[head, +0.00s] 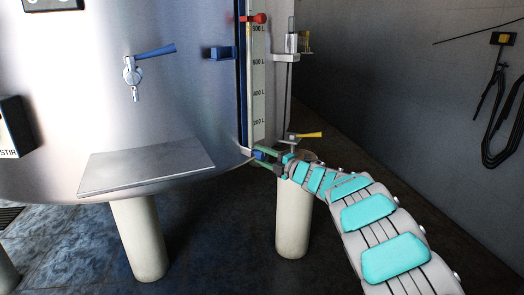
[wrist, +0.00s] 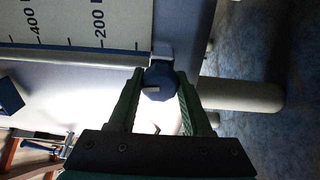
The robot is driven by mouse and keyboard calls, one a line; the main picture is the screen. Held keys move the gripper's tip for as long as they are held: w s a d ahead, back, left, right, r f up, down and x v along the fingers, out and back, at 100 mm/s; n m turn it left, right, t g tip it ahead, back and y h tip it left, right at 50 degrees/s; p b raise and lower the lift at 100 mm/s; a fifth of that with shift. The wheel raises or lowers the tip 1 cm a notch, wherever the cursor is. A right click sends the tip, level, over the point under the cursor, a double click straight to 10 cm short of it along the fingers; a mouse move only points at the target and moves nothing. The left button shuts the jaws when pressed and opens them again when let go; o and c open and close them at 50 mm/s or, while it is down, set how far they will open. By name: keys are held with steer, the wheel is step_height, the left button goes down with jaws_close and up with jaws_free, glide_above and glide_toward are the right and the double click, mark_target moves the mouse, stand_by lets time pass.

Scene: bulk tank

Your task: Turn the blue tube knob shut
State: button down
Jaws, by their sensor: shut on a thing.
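The blue tube knob (wrist: 159,84) sits at the lower end of the sight tube, beside the bottom of the level scale. It has a pale mark on its face. In the head view the knob (head: 259,154) shows as a small blue patch, mostly hidden by my gripper. My gripper (head: 264,158) reaches it from the right. In the wrist view the two green fingers of my gripper (wrist: 160,92) stand on either side of the knob and are shut on it.
The steel tank (head: 190,90) has a blue-handled tap (head: 135,70) and a steel shelf plate (head: 145,167). A yellow-handled valve (head: 305,136) is just above my gripper. A red knob (head: 259,18) is high on the level scale (head: 258,85). A pale leg (head: 293,215) stands below.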

steer(key=shift+r+m+p, duration=0.1)
steer(key=shift+m+p, duration=0.45)
steer(key=shift+m, duration=0.35)
steer(key=shift+c, duration=1.8)
jaws_free()
steer(key=shift+d, duration=0.1)
steer(key=v, duration=0.7)
steer(key=shift+s+d+b, duration=0.2)
steer(key=shift+s+b, duration=0.05)
steer(key=shift+b, duration=0.1)
